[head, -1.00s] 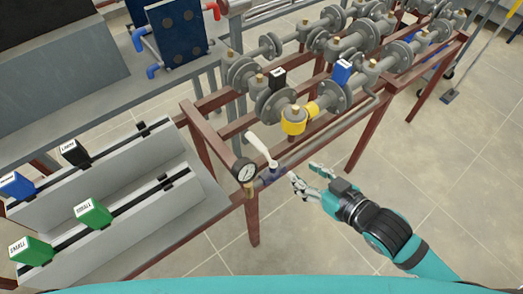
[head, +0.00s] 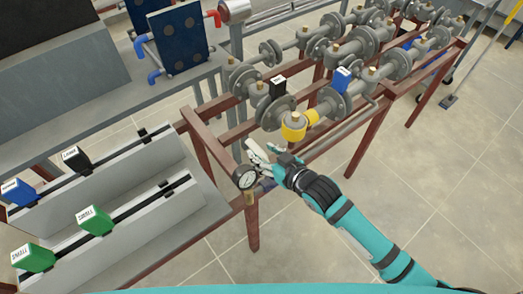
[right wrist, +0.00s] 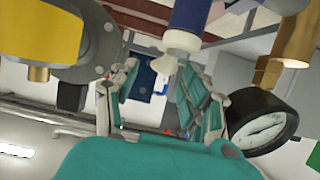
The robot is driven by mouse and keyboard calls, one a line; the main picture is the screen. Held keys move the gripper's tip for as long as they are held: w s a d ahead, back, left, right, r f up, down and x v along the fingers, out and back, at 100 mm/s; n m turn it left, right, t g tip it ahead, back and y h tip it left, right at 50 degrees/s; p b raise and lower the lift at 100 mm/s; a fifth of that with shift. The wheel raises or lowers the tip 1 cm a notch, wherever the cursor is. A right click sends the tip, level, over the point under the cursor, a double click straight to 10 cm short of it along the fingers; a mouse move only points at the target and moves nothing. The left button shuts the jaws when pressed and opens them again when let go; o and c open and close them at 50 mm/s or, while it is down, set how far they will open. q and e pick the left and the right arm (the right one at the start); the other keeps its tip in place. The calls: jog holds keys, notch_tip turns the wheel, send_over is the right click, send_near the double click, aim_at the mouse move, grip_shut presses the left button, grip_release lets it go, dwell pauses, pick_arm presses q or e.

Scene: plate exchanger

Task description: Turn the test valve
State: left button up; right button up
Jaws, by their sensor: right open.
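The test valve has a white lever handle (head: 256,152) and a dark blue-purple body (head: 266,184) on the pipe beside the round pressure gauge (head: 245,177). My right gripper (head: 266,154) is open at the handle and hides part of it. In the right wrist view, the blue valve body (right wrist: 189,27) hangs in from the top, with its white part (right wrist: 178,68) near the right finger of my right gripper (right wrist: 158,78). I cannot tell whether a finger touches it. My left gripper is not in view.
The gauge (right wrist: 262,122) is close to the right finger. A yellow fitting (head: 293,127) and flanged pipes are just behind the gripper. A sloped grey rack (head: 110,200) with green, blue and black labelled blocks stands at left.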

jog(key=shift+x, duration=0.75)
grip_shut()
